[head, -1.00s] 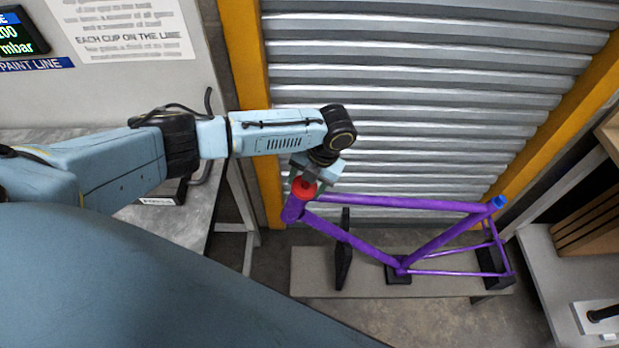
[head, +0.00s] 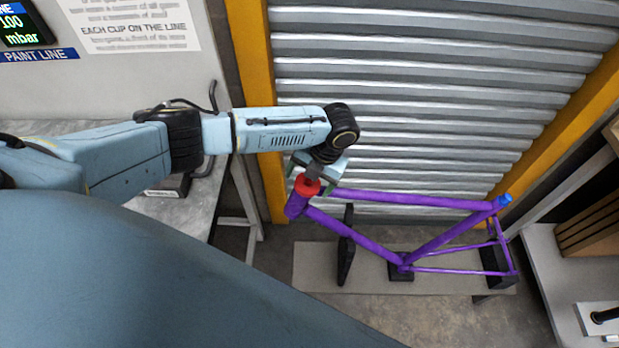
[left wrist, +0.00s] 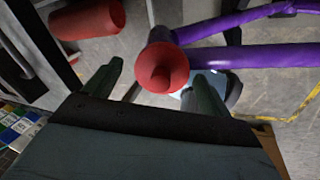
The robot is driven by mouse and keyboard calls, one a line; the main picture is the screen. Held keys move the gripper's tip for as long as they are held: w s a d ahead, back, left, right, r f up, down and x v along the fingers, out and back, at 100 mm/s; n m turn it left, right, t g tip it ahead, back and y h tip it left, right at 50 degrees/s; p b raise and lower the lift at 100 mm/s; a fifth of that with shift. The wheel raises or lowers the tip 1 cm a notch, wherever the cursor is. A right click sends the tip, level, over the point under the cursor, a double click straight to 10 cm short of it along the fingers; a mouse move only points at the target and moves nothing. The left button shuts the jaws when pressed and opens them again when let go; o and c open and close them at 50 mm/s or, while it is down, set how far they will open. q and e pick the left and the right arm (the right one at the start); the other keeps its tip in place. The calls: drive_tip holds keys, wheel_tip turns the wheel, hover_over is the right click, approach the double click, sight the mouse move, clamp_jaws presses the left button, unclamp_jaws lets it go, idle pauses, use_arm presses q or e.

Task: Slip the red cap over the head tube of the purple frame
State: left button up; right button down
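The purple frame (head: 410,201) rests on supports above a low grey bench, its head tube (head: 296,205) at the left end. In the head view the gripper (head: 311,178) is just above the cap. My right gripper is out of view.
A blue plug (head: 503,201) is at the frame's right end. Black supports (head: 346,258) stand on the bench (head: 320,278). A grey shutter (head: 430,100) is behind. A red cylinder (left wrist: 87,20) shows in the left wrist view. A grey table (head: 185,215) is left.

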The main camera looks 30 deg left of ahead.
use_arm(q)
drive_tip(key=shift+r, duration=0.1)
drive_tip(key=v, duration=1.3)
drive_tip(key=shift+s+r, duration=0.1)
